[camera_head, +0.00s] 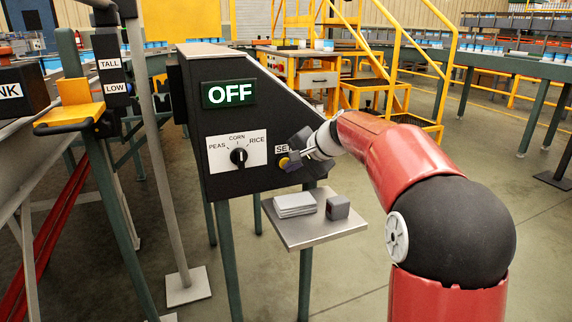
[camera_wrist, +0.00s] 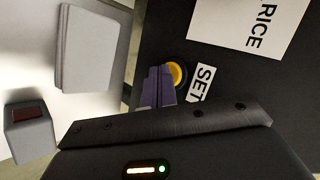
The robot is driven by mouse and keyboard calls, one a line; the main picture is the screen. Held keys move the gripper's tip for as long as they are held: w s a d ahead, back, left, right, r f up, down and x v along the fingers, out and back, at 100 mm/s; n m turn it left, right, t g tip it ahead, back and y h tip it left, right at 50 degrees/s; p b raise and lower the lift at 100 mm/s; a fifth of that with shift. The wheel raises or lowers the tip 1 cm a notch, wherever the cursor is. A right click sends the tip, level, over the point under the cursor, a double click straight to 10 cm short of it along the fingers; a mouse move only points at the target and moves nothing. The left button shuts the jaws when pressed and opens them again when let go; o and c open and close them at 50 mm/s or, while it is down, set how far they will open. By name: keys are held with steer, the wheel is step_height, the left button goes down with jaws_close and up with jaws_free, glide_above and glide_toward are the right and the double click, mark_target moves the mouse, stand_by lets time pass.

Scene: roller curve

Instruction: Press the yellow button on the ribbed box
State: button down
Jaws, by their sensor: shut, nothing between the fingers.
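A black box (camera_head: 222,125) on green legs has an OFF display, a dial and a SET label on its front. The yellow button (camera_head: 283,162) sits beside the SET label, partly hidden by my gripper in the head view. It also shows in the wrist view (camera_wrist: 177,73) as a round yellow disc in a dark ring. My gripper (camera_head: 291,165) is shut and empty, its fingertips right at the button. In the wrist view the closed fingers (camera_wrist: 158,86) overlap the button's ring edge. I cannot tell whether they touch it.
The dial (camera_head: 239,156) is marked PEAS, CORN and RICE. Below the box is a metal shelf (camera_head: 298,236) with a stack of grey sheets (camera_head: 295,204) and a small dark block (camera_head: 338,207). Yellow stairs with rails (camera_head: 400,75) stand behind.

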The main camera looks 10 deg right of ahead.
steer(key=shift+w, duration=0.1)
stand_by(0.5)
steer(key=shift+s+d+b, duration=0.2)
steer(key=shift+s+b, duration=0.35)
steer(key=shift+s, duration=0.3)
steer(key=shift+s+d+f+b, duration=0.1)
steer(key=shift+s+d+b, duration=0.15)
steer(key=shift+s+b, duration=0.35)
steer(key=shift+s+d+f+b, duration=0.1)
steer(key=shift+s+d+b, duration=0.2)
steer(key=shift+s, duration=0.45)
steer(key=shift+s+d+r+b, duration=0.15)
steer(key=shift+s+b, duration=0.3)
steer(key=shift+s, duration=0.6)
steer(key=s+d+f+n+h, duration=0.1)
steer(key=s+f, duration=0.3)
steer(key=s, duration=0.6)
steer(key=s+d+f+n+g+h+p, duration=0.1)
steer(key=s+f+n+h, duration=0.2)
steer(key=s, duration=0.8)
steer(key=s+d+f+n+g+h, duration=0.1)
steer(key=s+d+f+n+h, duration=0.1)
steer(key=s, duration=0.9)
step_height(320, 180, down, 3)
steer(key=shift+s+r+n+p, duration=0.2)
steer(key=shift+n+p, duration=0.2)
steer(key=shift+n, duration=0.5)
